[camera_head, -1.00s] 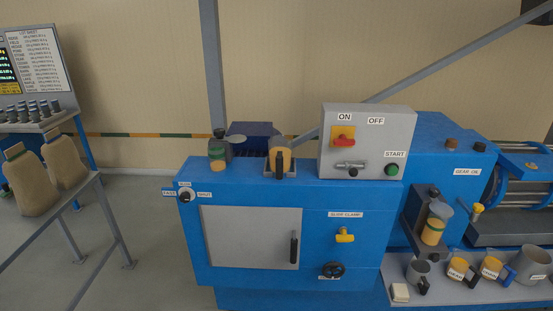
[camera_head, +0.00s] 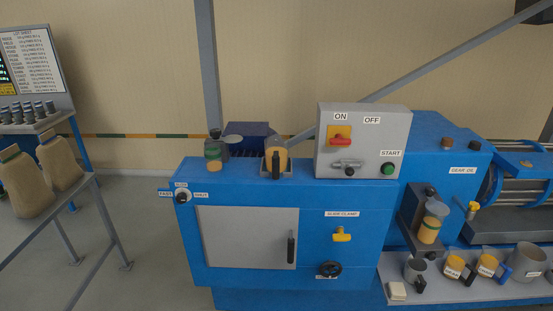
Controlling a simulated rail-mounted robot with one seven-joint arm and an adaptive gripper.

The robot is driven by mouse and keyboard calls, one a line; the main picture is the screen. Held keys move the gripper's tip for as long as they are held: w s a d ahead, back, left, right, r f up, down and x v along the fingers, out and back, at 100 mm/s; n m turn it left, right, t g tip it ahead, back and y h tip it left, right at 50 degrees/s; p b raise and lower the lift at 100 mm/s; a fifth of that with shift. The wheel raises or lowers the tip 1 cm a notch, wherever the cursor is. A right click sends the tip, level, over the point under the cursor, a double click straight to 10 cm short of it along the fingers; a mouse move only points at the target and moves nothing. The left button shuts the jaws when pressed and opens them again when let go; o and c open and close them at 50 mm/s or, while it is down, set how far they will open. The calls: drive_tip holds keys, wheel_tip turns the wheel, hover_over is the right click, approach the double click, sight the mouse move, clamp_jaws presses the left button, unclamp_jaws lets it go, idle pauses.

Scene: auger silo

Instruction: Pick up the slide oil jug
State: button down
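Two yellow jugs stand upright side by side on the grey shelf at the lower right. The left jug (camera_head: 454,264) has a black handle, and the right jug (camera_head: 487,263) has a blue handle. Both carry small labels too small to read surely, so I cannot tell which is the slide oil jug. Another yellow vessel with a black handle (camera_head: 281,157) sits in a small tray on top of the blue machine. My gripper is not in view.
A grey mug (camera_head: 413,271), a pale block (camera_head: 397,291) and a larger grey pot (camera_head: 526,263) share the shelf (camera_head: 440,294). The blue machine (camera_head: 365,225) stands left of it, with a grey switch box (camera_head: 363,140) on top. Tan sacks (camera_head: 60,160) rest on a rack at left.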

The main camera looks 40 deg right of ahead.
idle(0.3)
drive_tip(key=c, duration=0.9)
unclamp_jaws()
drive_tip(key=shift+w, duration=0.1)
